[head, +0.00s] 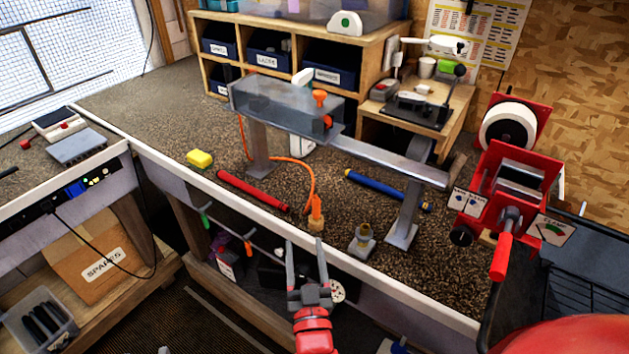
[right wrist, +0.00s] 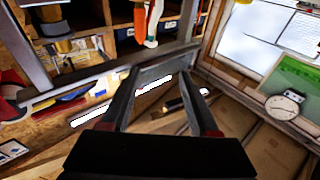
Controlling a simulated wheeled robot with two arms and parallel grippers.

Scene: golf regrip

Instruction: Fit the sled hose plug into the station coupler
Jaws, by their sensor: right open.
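The sled hose plug (head: 316,212) is orange with a tan lower end and stands near the front edge of the workbench. An orange hose (head: 306,172) curves from it back toward the grey sled box (head: 285,105) on the rail. The station coupler looks to be the brass fitting (head: 363,237) on a small grey base, to the right of the plug. My right gripper (head: 306,245) is open and empty, in front of the bench edge and apart from the plug. Its fingers also show in the right wrist view (right wrist: 160,85). My left gripper is out of view.
A red grip (head: 252,190) and a blue grip (head: 388,190) lie on the bench, with a yellow sponge (head: 200,158) at left. A grey rail (head: 390,162) on posts crosses behind the coupler. A red vise (head: 510,190) stands at right.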

